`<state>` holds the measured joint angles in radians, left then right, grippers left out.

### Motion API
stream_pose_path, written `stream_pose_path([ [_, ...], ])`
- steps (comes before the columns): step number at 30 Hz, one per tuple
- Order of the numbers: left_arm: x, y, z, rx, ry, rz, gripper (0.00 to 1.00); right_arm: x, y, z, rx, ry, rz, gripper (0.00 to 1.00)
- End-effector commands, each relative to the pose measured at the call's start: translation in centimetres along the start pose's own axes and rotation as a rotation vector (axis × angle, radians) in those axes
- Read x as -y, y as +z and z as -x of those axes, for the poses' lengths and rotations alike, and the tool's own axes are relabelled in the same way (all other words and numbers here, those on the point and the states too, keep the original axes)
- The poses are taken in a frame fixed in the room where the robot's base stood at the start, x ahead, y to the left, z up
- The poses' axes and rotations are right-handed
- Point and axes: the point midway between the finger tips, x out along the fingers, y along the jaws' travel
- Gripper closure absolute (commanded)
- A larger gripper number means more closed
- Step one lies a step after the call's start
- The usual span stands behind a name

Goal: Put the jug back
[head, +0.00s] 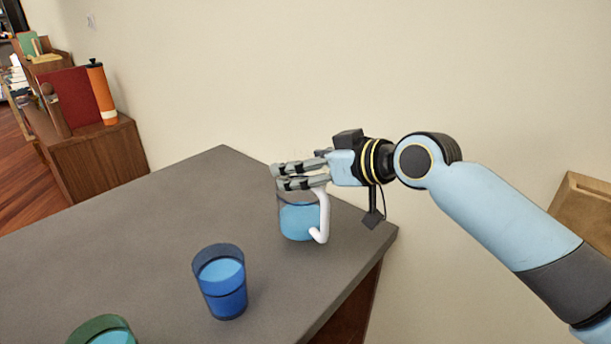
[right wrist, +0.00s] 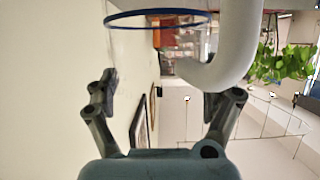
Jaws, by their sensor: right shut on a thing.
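The jug (head: 297,222) is clear, with blue liquid in it and a white handle (head: 323,215). It is upright at the far right part of the grey table (head: 150,235); I cannot tell if its base touches the top. My right gripper (head: 290,176) reaches in from the right at the jug's upper part and is shut on it. The fingers hide part of its rim. In the right wrist view the jug's blue rim (right wrist: 158,14) and white handle (right wrist: 228,50) show beyond the fingers. My left gripper is not in view.
A blue cup (head: 220,283) with blue liquid stands in front of the jug to the left. A green cup (head: 103,331) with blue liquid is at the bottom edge. A wooden cabinet (head: 100,160) holds an orange bottle (head: 102,92). The table's left part is clear.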

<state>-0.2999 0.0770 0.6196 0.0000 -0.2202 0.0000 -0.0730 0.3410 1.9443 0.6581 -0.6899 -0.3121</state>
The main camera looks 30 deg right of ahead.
Motion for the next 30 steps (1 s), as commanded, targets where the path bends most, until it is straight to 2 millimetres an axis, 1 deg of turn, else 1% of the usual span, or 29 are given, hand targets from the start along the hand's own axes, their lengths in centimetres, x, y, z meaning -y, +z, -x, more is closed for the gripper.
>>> stream_pose_path([
  [2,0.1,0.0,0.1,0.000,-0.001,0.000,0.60,0.0,1.1,-0.5,0.000,0.000,-0.005,0.73],
  [5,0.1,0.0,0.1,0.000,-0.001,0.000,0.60,0.0,1.9,-0.8,-0.002,0.001,-0.001,0.73],
  [13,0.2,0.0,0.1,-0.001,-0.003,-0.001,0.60,0.0,2.1,-0.8,-0.004,0.001,0.000,0.73],
  [16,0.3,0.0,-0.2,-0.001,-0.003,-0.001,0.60,0.0,2.4,-0.9,-0.003,0.001,0.000,0.73],
  [17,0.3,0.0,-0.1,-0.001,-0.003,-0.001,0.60,0.0,2.5,-0.9,0.000,0.001,-0.001,0.12],
  [18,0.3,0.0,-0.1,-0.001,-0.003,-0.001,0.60,0.0,2.5,-0.9,0.000,0.001,-0.001,0.07],
  [20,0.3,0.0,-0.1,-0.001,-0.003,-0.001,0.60,0.0,2.4,-0.9,0.000,0.001,-0.001,0.00],
  [27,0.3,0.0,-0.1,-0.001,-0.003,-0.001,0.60,0.0,2.4,-0.9,0.000,0.001,-0.001,0.00],
  [30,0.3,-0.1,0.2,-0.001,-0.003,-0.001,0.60,0.0,2.1,-0.6,0.001,0.002,0.000,0.00],
])
